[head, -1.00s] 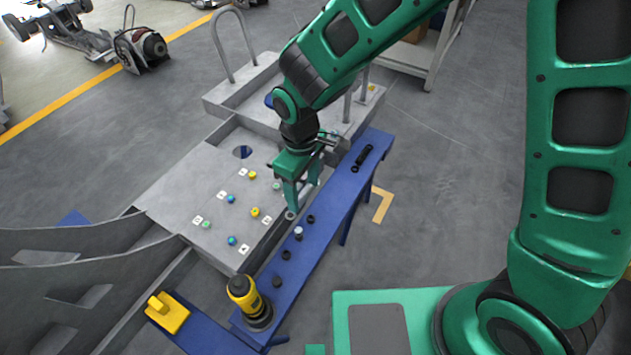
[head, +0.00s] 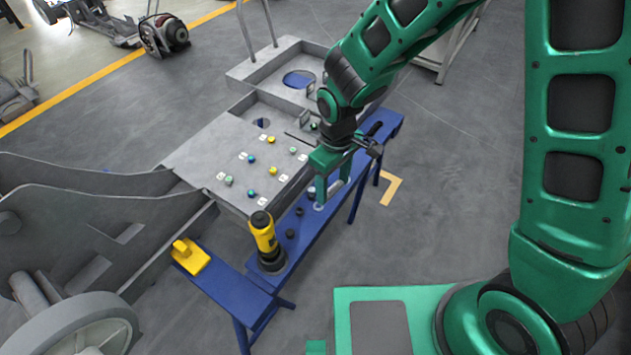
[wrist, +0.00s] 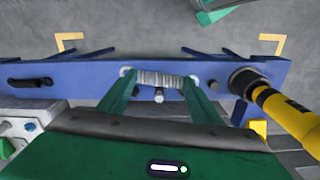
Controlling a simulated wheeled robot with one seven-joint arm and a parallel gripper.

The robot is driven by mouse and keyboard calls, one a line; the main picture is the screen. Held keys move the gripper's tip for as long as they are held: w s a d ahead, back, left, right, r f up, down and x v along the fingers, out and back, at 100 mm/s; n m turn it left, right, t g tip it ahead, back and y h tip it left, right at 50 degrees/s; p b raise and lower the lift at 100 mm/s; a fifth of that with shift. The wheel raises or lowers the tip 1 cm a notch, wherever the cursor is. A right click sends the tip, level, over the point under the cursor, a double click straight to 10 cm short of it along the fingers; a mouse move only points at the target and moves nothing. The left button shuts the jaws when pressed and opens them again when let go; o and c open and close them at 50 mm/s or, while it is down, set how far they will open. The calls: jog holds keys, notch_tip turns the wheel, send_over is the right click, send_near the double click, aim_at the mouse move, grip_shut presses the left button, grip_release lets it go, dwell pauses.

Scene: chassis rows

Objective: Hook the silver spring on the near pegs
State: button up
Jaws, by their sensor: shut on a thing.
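My gripper (head: 320,192) is shut on the silver spring (wrist: 160,78). In the wrist view the coiled spring lies crosswise between the two green fingers, with a pale end at each fingertip. It appears above the blue bench (wrist: 65,76); its exact height cannot be told. In the head view my fingers mostly hide the spring. Yellow (head: 272,171), blue (head: 251,194) and green (head: 228,180) pegs with white labels stand on the grey chassis plate (head: 205,160), left of my gripper. Which of them are the near pegs cannot be told.
A yellow-black power tool (head: 264,238) stands at the bench's near end, beside a yellow block (head: 190,256). Dark stubs (head: 290,233) and a small silver post (wrist: 159,96) are on the bench. A dark handled tool (wrist: 30,82) lies at its far end.

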jog(key=w+d+f+m, duration=0.5)
jog(key=d+f, duration=0.4)
jog(key=d, duration=0.3)
jog(key=w+d+f+m, duration=0.4)
jog(key=w+d+f, duration=0.2)
jog(key=d+f, duration=0.3)
jog(key=d, duration=0.4)
jog(key=shift+d+m, duration=0.15)
jog(key=shift+m, duration=0.25)
